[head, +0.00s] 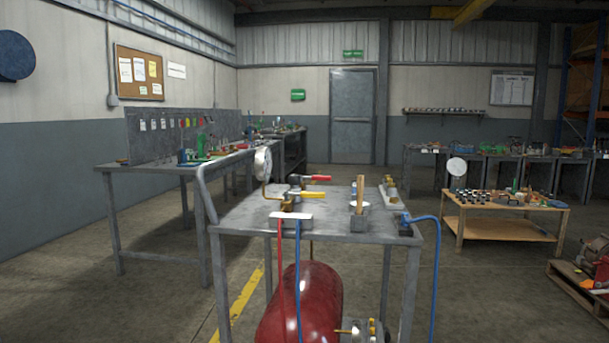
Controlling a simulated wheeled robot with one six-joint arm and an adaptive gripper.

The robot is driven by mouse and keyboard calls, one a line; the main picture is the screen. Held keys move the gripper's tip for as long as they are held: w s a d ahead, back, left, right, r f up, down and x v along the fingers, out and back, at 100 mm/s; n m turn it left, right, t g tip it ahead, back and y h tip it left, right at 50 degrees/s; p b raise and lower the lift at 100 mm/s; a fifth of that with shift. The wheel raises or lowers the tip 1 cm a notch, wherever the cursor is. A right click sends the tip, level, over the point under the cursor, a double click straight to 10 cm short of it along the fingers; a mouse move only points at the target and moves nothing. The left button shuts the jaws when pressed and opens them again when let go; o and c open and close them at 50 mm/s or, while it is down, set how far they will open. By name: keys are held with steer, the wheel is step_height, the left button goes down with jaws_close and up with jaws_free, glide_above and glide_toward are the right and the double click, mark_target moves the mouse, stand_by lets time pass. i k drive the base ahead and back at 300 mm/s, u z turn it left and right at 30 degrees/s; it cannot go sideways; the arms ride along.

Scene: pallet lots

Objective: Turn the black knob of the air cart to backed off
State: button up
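The air cart (240,222) stands in the middle of the head view, a grey metal table with a red tank (312,300) underneath. On its top are a round pressure gauge (262,162), a red-handled valve (316,179), a yellow-handled valve (308,194) and brass fittings. Small dark parts show by the valves, and a dark fitting (405,226) with a blue hose is at the right front corner. I cannot tell which of these is the black knob, or how it is set. My gripper is not in view.
Red and blue hoses hang from a white block (290,217) at the cart's front edge. A workbench (150,170) stands left behind, a low wooden table (510,202) right, and a loaded pallet (580,292) at the far right. Floor right of the cart is clear.

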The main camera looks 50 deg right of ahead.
mark_target(294, 179)
steer(key=z, duration=0.7)
steer(key=i, duration=0.75)
steer(key=z, duration=0.9)
